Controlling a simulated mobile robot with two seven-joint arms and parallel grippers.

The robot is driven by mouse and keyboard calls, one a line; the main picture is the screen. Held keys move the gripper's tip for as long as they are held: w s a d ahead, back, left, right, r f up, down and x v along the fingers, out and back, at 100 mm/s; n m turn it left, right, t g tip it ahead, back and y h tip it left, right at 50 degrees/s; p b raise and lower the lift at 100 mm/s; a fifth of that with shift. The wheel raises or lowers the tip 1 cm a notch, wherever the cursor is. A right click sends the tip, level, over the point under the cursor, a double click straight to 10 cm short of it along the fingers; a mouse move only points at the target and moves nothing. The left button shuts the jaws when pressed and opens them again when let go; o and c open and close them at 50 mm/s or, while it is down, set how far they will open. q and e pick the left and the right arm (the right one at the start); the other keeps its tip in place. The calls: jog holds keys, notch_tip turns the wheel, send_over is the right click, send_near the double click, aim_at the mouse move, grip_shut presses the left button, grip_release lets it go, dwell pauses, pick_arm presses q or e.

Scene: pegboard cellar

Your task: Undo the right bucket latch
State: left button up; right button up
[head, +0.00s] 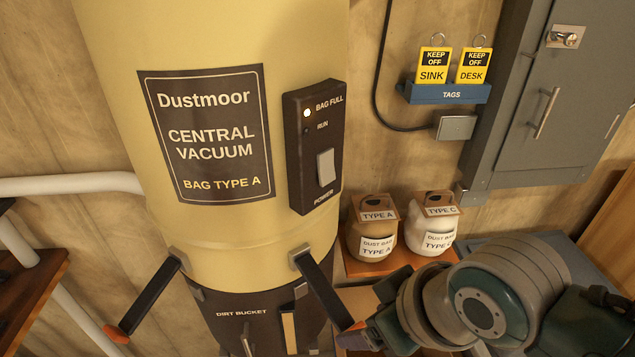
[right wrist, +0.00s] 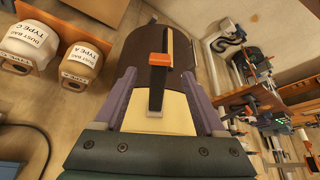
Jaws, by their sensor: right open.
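The dark dirt bucket (head: 240,313) sits under the yellow central vacuum (head: 215,235). The right bucket latch (head: 322,288) is a black lever hinged at the vacuum's lower rim, slanting out and down to the right. In the right wrist view its orange tip (right wrist: 159,60) shows between my fingers. My right gripper (right wrist: 159,75) is open, one purple finger on each side of the lever; I cannot tell whether either touches it. In the head view the lever's lower end meets the gripper. The left bucket latch (head: 150,297) also slants outward, with an orange tip. My left gripper is out of view.
A grey cabinet (head: 545,100) and a blue tag rack (head: 447,93) are on the wall. A white pipe (head: 70,184) runs at left.

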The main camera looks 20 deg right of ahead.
jog(key=shift+v, duration=2.1)
jog(key=s+d+r+g+h+p, duration=0.1)
jog(key=s+r+p, duration=0.7)
jog(key=s+r, duration=0.4)
notch_tip(320, 180, up, 2)
jog(key=shift+d+r+m+g, duration=0.25)
jog(key=shift+d+m+g, duration=0.05)
jog(key=shift+d+m, duration=0.1)
